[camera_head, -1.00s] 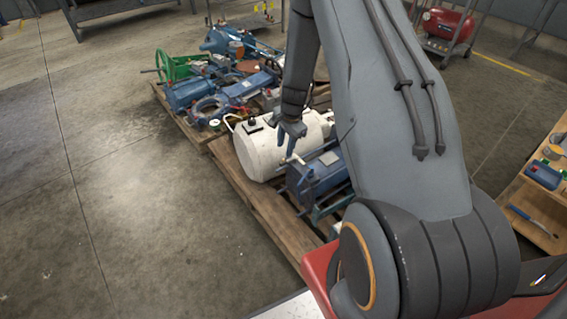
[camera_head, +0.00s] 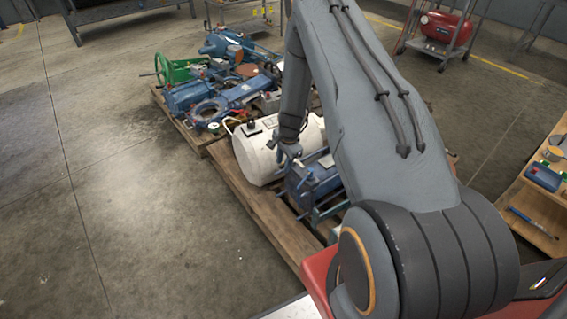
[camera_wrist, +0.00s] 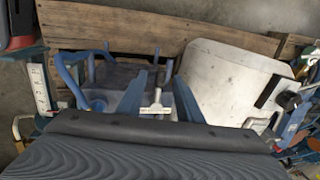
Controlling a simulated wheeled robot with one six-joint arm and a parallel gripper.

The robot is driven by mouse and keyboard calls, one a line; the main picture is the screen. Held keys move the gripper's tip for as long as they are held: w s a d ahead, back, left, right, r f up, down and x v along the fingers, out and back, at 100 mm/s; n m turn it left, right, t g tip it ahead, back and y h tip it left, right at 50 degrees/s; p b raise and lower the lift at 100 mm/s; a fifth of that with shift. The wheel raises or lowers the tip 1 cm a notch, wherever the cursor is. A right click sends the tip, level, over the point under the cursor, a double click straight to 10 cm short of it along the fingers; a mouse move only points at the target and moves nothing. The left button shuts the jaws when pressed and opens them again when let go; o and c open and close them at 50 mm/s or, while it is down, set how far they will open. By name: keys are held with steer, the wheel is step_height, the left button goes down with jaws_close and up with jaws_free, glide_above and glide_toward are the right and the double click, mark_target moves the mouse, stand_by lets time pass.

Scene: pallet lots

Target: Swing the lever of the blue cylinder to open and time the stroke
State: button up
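The blue cylinder (camera_head: 316,174) lies on the wooden pallet beside the white tank, partly hidden behind my arm. It also shows in the wrist view (camera_wrist: 105,80), dark blue with a blue tube at its side. A pale T-shaped lever (camera_wrist: 155,108) stands out from it in the wrist view. My gripper (camera_head: 290,158) is just above the cylinder's near end by the tank. In the wrist view my gripper (camera_wrist: 160,85) has its two blue fingers apart, with the lever seen between them. I cannot tell whether either finger touches the lever.
The white tank (camera_head: 257,152) is close on the left of the cylinder. Blue valves and a green handwheel (camera_head: 163,69) crowd the far pallet. The wooden pallet's (camera_head: 262,212) front edge is bare. A wooden shelf (camera_head: 540,205) stands at right. The floor at left is clear.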

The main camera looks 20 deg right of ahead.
steer(key=shift+c, duration=0.2)
jaws_close()
